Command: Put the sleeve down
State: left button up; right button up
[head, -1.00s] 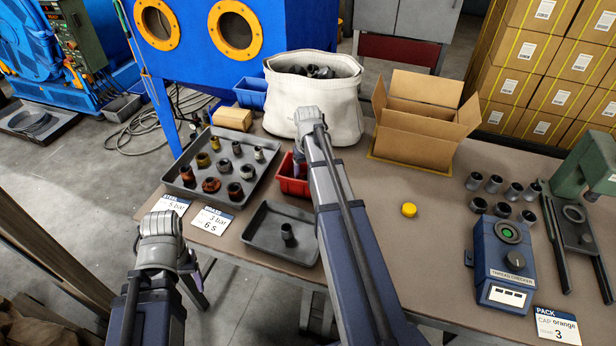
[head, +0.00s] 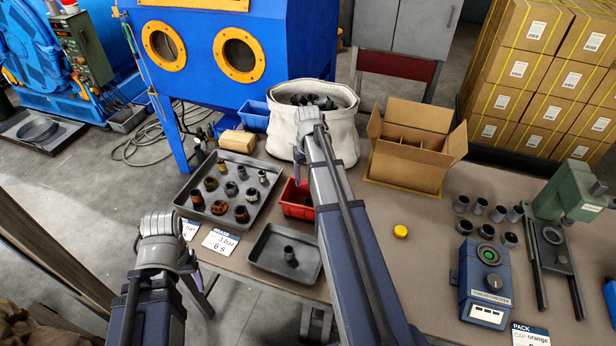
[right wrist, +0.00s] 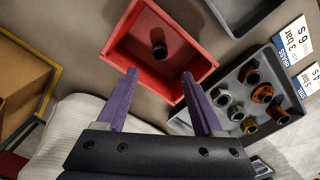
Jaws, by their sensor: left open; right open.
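A dark sleeve (right wrist: 160,50) lies in the red bin (right wrist: 190,62), seen in the right wrist view. My right gripper (right wrist: 160,78) is open, with its purple fingers spread over the near side of the bin and apart from the sleeve. In the head view the red bin (head: 297,207) is partly hidden by my right arm, and that sleeve is not visible. Another dark sleeve (head: 288,254) stands in the small grey tray (head: 265,266). My left gripper (head: 194,272) is open, low at the left, off the table's front edge.
A large grey tray (head: 190,207) holds several rusty, brassy and dark sleeves. A white sack (head: 345,135) and an open carton (head: 405,176) stand behind. A yellow cap (head: 400,231), thread checker (head: 486,285) and several grey cups (head: 480,206) are at right.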

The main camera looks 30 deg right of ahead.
jog(key=s+a+n, duration=0.2)
jog(key=s+a, duration=0.3)
jog(key=a, duration=0.5)
jog(key=s+a+n, duration=0.2)
jog(key=s+a, duration=0.4)
jog(key=a, duration=0.4)
jog(key=s+a+n+h, duration=0.1)
jog(key=s+a, duration=0.4)
jog(key=a, duration=0.6)
jog(key=shift+s+n, duration=0.15)
jog(key=shift+n, duration=0.55)
jog(key=shift+a, duration=0.1)
